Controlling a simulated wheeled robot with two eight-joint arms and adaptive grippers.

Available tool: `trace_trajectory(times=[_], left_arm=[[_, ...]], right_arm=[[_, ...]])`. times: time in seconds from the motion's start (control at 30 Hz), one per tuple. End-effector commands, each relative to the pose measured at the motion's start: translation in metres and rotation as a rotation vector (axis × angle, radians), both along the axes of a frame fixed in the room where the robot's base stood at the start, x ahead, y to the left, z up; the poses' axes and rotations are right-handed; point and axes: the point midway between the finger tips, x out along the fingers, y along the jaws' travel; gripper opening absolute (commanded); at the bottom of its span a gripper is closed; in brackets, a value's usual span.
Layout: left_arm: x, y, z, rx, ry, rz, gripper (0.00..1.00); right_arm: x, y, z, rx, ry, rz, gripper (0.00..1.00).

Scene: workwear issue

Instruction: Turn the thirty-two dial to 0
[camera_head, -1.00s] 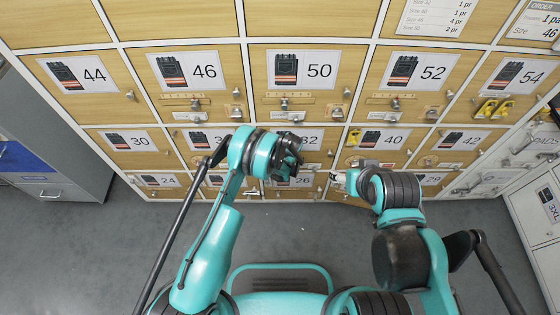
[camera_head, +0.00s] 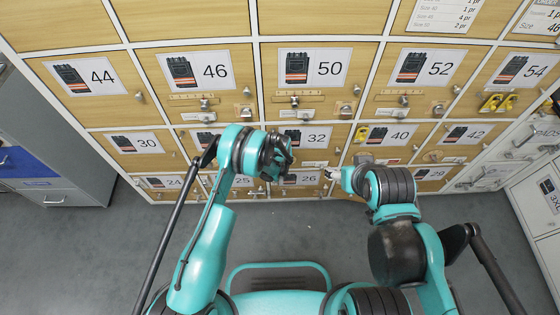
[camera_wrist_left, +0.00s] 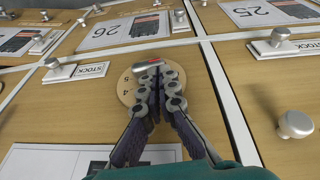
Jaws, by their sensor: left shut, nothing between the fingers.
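The thirty-two dial is a round pale wooden disc (camera_wrist_left: 123,92) on a wooden door in the left wrist view. Small dark numerals show at its left side, and a silver knob with a red mark (camera_wrist_left: 152,61) sits at its top. My left gripper (camera_wrist_left: 157,72) is shut and empty, its fingers in front of the dial and hiding much of it. Whether the tips touch the knob I cannot tell. In the head view the 32 card (camera_head: 316,138) shows, but my left gripper (camera_head: 279,173) hides the dial. My right gripper (camera_head: 332,173) is right of it, its fingers too small to read.
Neighbouring doors carry cards 26 (camera_wrist_left: 125,30) and 25 (camera_wrist_left: 270,11), with STOCK plates and protruding silver knobs (camera_wrist_left: 296,124) close around the dial. Grey floor (camera_head: 285,230) is clear below.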

Motion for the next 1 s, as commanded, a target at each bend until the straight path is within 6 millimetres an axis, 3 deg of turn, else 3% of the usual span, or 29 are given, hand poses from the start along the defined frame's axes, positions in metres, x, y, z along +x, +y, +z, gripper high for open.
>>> trace_trajectory(times=[1.0], left_arm=[[-0.001, 0.014, -0.012, 0.010, 0.006, 0.006, 0.00]], right_arm=[[0.000, 0.000, -0.002, 0.000, 0.000, 0.000, 0.63]])
